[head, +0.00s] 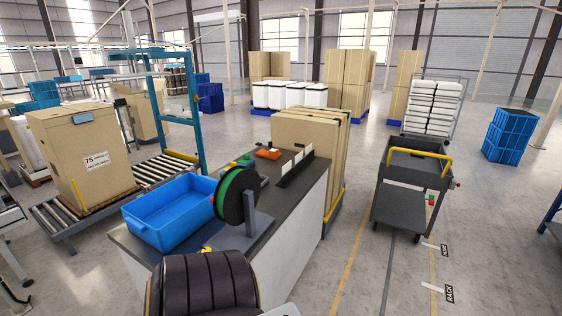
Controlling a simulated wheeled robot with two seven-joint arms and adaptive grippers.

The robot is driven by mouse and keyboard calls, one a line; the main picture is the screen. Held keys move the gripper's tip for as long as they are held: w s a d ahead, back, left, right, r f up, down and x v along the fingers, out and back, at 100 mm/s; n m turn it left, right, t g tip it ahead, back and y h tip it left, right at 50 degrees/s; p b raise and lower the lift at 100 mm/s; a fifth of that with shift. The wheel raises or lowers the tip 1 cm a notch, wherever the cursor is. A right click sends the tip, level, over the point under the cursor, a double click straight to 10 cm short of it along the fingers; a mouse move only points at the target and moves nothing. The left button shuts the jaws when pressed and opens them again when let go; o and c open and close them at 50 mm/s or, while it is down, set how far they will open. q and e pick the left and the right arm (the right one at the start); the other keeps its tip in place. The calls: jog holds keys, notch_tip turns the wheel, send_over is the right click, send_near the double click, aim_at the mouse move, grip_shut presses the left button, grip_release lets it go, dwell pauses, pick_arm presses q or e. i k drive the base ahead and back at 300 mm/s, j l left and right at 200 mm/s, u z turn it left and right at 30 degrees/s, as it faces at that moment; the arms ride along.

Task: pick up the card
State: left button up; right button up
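I cannot pick out a card with certainty. Small white pieces (309,150) stand upright at a low black strip (294,168) near the far right edge of the workbench (300,205); they are too small to tell whether one is a card. Neither of my grippers shows in the head view.
On the bench are a blue bin (170,240), a green-and-black reel (236,195) on a stand and an orange item (268,153). A dark padded chair back (205,285) stands in front. A black cart (400,207) is at right; a roller conveyor (145,175) is at left.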

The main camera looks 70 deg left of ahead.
aim_at(299, 157)
jog(key=i+j+u, duration=0.1)
jog(key=i+u, duration=1)
jog(key=i, duration=0.35)
jog(key=i+l+u, duration=0.1)
jog(key=i+u, duration=0.3)
jog(key=i, duration=0.3)
jog(key=i+l+u, duration=0.1)
jog(key=i+u, duration=0.25)
jog(key=i+l+u, duration=0.15)
jog(key=i+u, duration=0.25)
jog(key=i+l+u, duration=0.1)
jog(key=u, duration=0.3)
jog(key=i+l+u, duration=0.15)
jog(key=u, duration=0.25)
